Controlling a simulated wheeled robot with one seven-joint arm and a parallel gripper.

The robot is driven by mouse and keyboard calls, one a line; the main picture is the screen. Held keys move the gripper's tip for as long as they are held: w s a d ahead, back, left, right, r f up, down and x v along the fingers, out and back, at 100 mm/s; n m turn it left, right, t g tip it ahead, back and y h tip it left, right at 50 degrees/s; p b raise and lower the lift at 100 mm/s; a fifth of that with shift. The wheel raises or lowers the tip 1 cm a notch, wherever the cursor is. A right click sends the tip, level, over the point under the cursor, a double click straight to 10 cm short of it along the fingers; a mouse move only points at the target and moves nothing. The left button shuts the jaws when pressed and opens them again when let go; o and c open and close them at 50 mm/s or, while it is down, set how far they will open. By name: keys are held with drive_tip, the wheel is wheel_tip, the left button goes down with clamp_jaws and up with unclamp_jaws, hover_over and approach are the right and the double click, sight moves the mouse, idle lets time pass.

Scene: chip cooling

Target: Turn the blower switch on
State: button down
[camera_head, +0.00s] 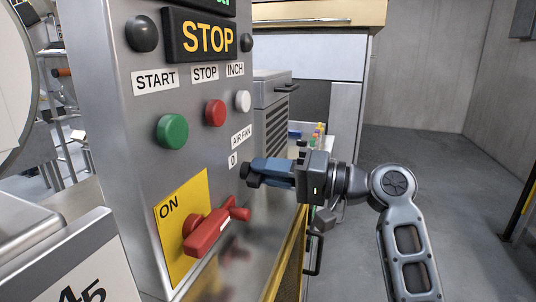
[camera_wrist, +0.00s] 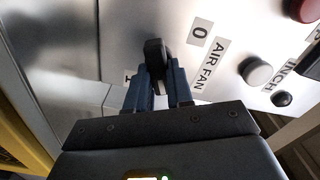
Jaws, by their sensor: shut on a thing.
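The blower switch is a black knob (camera_wrist: 154,52) on the steel panel, beside the "AIR FAN" label (camera_wrist: 211,68) and the "0" mark (camera_wrist: 200,32) in the wrist view. Part of an "I" mark shows on its other side. My gripper (camera_wrist: 158,78) has its two blue fingers shut on the knob, one on each side. In the head view my gripper (camera_head: 256,172) reaches the panel from the right, just under the "AIR FAN" label (camera_head: 241,137). The knob's base is partly hidden by the fingers.
Above are green (camera_head: 172,131), red (camera_head: 215,112) and white (camera_head: 242,101) buttons. A red lever (camera_head: 209,234) on a yellow "ON" plate sticks out below left of my gripper. A steel ledge lies underneath. Open floor (camera_head: 425,165) is at the right.

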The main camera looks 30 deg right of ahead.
drive_tip(key=m+p, duration=0.1)
drive_tip(key=m, duration=0.3)
drive_tip(key=shift+f+m, duration=0.15)
drive_tip(key=shift+m, duration=0.15)
drive_tip(key=shift+d, duration=0.1)
idle(0.4)
drive_tip(key=c, duration=1)
unclamp_jaws()
drive_tip(key=b+v, duration=0.1)
drive_tip(key=v, duration=0.6)
drive_tip(key=shift+s+d+b, duration=0.25)
drive_tip(key=shift+b, duration=0.1)
